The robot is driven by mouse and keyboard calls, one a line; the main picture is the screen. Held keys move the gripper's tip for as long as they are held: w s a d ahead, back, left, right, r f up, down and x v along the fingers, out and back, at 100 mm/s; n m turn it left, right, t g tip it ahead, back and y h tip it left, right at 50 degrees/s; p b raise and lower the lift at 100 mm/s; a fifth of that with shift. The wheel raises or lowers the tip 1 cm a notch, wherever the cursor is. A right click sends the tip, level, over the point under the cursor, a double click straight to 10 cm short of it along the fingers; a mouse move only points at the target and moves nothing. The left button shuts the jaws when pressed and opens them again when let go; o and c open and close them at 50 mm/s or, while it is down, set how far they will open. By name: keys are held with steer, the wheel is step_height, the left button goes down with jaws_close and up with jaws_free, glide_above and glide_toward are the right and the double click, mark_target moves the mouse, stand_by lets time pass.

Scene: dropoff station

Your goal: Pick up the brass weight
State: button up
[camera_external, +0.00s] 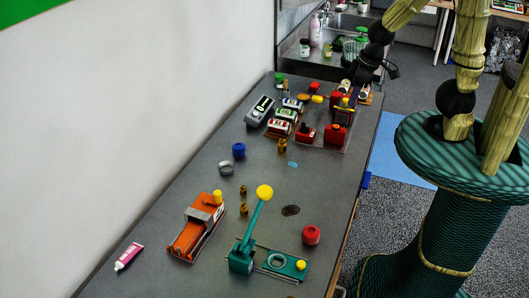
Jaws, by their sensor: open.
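Small brass-coloured pieces stand on the grey table. One brass weight (282,146) is near the middle, just in front of the vehicles. My gripper (349,84) is at the far right end of the table, above or beside the crowded toys there, well away from these brass pieces. It is open; its fingertips are hard to make out.
An orange truck (196,228) and a teal lever device with a yellow ball (243,262) stand at the near end. Toy cars (281,128) and red blocks (335,134) crowd the far half. A red knob (311,235) stands near the right edge. The wall borders the left.

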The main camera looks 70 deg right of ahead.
steer(key=w+a+f+m+b, duration=0.1)
steer(key=w+a+f+b, duration=0.3)
steer(key=w, duration=0.5)
steer(key=w+a+f+m+b, duration=0.1)
steer(key=w+a+m+b, duration=0.1)
steer(key=w+a, duration=0.55)
steer(key=w+a+f+m+g+b, duration=0.1)
steer(key=w+a+f+b, duration=0.3)
steer(key=w+a, duration=0.5)
step_height(320, 180, down, 2)
steer(key=a, duration=0.2)
steer(key=shift+w+a+m+h+b, duration=0.3)
steer(key=shift+w+a+b, duration=0.05)
steer(key=shift+a, duration=0.05)
steer(key=shift+f, duration=0.15)
steer(key=p, duration=0.3)
glide_above(244, 186)
step_height(244, 186, down, 12)
steer(key=shift+a+r, duration=0.1)
